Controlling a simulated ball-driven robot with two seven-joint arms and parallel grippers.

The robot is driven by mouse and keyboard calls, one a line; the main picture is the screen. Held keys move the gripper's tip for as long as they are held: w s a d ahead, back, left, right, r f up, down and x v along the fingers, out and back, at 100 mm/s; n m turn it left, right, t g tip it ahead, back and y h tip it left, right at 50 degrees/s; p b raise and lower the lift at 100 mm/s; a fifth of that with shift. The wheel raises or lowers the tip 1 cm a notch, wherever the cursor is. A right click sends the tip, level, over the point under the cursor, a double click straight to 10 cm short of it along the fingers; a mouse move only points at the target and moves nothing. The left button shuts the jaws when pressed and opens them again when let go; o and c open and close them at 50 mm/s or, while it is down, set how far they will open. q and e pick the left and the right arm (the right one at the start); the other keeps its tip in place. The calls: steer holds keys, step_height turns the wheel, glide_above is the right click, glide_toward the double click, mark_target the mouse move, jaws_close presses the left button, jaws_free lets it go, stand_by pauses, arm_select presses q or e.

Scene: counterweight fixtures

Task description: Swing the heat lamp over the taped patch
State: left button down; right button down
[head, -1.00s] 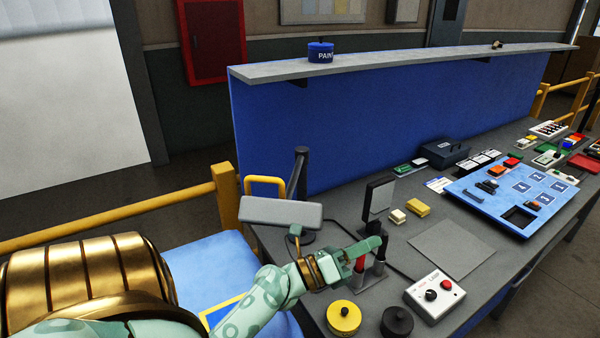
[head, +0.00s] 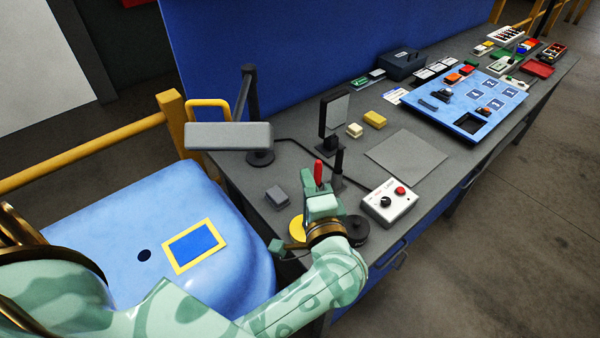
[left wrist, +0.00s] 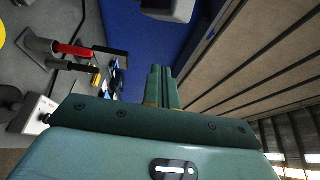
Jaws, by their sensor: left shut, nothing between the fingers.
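The heat lamp has a grey box-shaped head (head: 228,137) with a yellow handle (head: 208,104) and a dark post rising from a round base on the bench. Its head hangs near the far edge of the blue curved panel (head: 110,215), apart from the patch. The taped patch (head: 195,246) is a blue rectangle framed in yellow tape on that panel. My left gripper (head: 320,197) is shut and empty over the bench, right of and nearer than the lamp head. Its closed fingers (left wrist: 162,87) show in the left wrist view. My right gripper is out of view.
A red-handled tool (head: 318,173) stands just behind my left gripper. A yellow disc (head: 297,228) and a dark disc (head: 356,230) lie beside it, partly hidden. A control box (head: 390,202) stands to the right. A yellow rail (head: 85,152) runs behind the panel.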

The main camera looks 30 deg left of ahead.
arm_select(q)
steer(key=w+a+p, duration=0.4)
steer(key=a+p, duration=0.1)
steer(key=a, duration=0.3)
steer(key=shift+a, duration=0.4)
